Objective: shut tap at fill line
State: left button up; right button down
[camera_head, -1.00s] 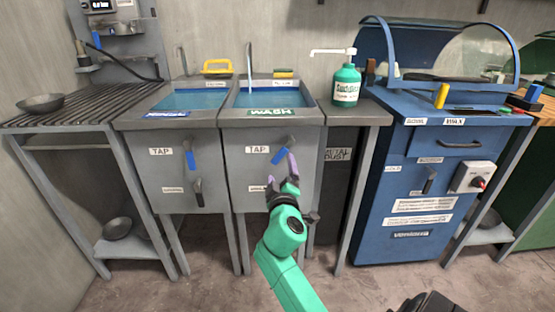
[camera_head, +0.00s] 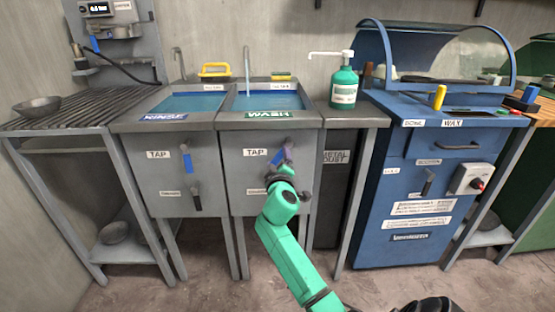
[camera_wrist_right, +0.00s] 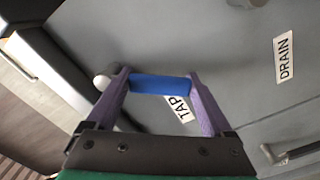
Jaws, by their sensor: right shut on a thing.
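The WASH sink (camera_head: 228,118) in the head view holds blue water (camera_head: 268,101). A pale stream (camera_head: 248,72) shows below its spout (camera_head: 246,50). Its blue tap handle (camera_head: 278,156) is on the front panel beside the TAP label (camera_head: 256,152) and leans diagonally. My right gripper (camera_head: 285,158) is at this handle and partly hides it. In the right wrist view, the purple fingers of my right gripper (camera_wrist_right: 160,88) are shut on the blue tap handle (camera_wrist_right: 160,84), one at each end. A fill line cannot be made out. My left gripper is not in view.
The RINSE sink (camera_head: 150,128) with its own blue handle (camera_head: 187,160) is on the left. A WASH drain handle is mostly hidden behind my right arm. A green soap bottle (camera_head: 344,88) and a blue cabinet (camera_head: 398,160) stand right. The floor in front is open.

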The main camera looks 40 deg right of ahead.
jog(key=shift+s+d+f+n, duration=0.1)
jog(key=shift+d+n, duration=0.05)
jog(key=shift+n, duration=0.15)
jog(key=shift+s+d+f+n+p, duration=0.2)
jog(key=shift+n+p, duration=0.25)
jog(key=shift+n, duration=0.15)
jog(key=shift+s+d+f+n+p, duration=0.1)
jog(key=shift+s+d+n+p, duration=0.15)
jog(key=shift+n, duration=0.45)
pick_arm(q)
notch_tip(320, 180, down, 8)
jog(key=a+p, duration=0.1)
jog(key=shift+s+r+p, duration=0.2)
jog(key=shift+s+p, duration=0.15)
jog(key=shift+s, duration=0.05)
pick_arm(e)
jog(key=shift+s+d+f+n, duration=0.1)
jog(key=shift+s+d+n, duration=0.15)
jog(key=shift+n, duration=0.45)
jog(key=shift+s+d+f+n, duration=0.1)
jog(key=shift+d+n, duration=0.2)
jog(key=shift+n, duration=0.4)
jog(key=shift+s+d+f+n, duration=0.1)
jog(key=shift+s+d+n, duration=0.15)
jog(key=shift+n, duration=0.45)
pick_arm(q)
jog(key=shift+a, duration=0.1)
pick_arm(e)
grip_release()
